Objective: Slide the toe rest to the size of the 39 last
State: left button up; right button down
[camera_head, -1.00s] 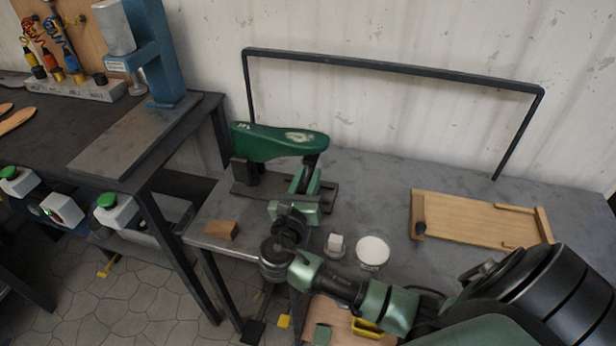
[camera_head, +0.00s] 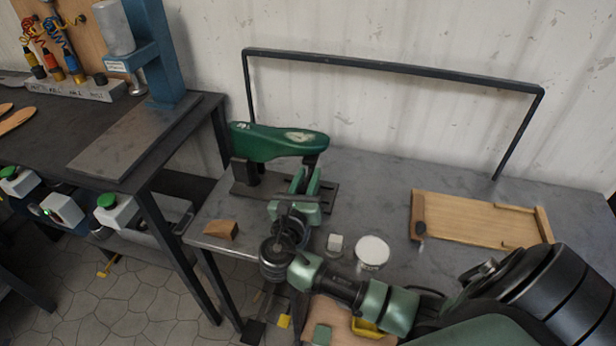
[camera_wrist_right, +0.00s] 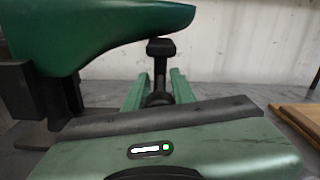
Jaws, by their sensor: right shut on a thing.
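The green last (camera_head: 275,141) lies along the top of a dark stand (camera_head: 250,188) at the table's left end; it also shows across the upper left of the right wrist view (camera_wrist_right: 100,30). A dark block holds its heel end at the left. The toe rest (camera_head: 311,160) is a dark post with a padded head under the last's toe. In the right wrist view its head (camera_wrist_right: 160,47) appears just below the toe; contact is unclear. My right gripper (camera_head: 306,180) is shut on the toe rest's post, a finger on each side. My left gripper is out of view.
A brown block (camera_head: 221,230) sits at the table's front left edge. A wooden tray (camera_head: 470,219) lies at right. A dark bar frame (camera_head: 390,69) spans the back.

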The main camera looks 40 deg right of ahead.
jog(key=shift+a, duration=0.1)
jog(key=shift+w+a+r+p, duration=0.1)
jog(key=shift+w+a+p, duration=0.4)
jog(key=shift+w+a, duration=0.45)
jog(key=shift+w, duration=0.2)
jog(key=c, duration=1.2)
grip_release()
jog(key=v, duration=0.8)
